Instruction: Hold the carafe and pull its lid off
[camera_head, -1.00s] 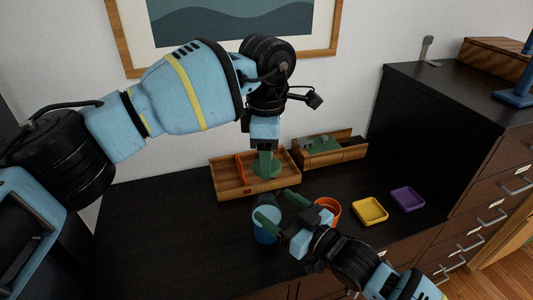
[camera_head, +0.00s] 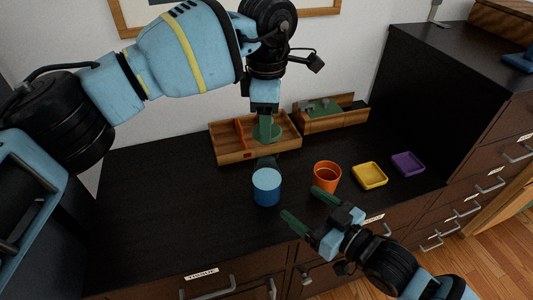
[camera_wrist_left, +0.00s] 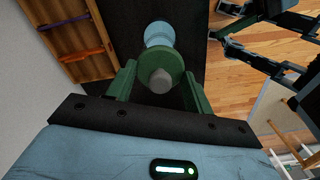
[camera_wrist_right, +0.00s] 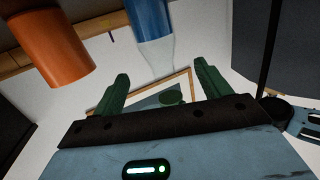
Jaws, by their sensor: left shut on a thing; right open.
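The blue carafe (camera_head: 266,188) stands upright on the dark desktop; its pale neck (camera_wrist_right: 156,58) shows in the right wrist view.
An orange cup (camera_head: 327,177) stands right of the carafe, close beyond the right gripper. A yellow dish (camera_head: 369,174) and a purple dish (camera_head: 407,163) lie further right. A wooden tray (camera_head: 232,156) and a second wooden box (camera_head: 335,122) stand behind. The left desktop is clear.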

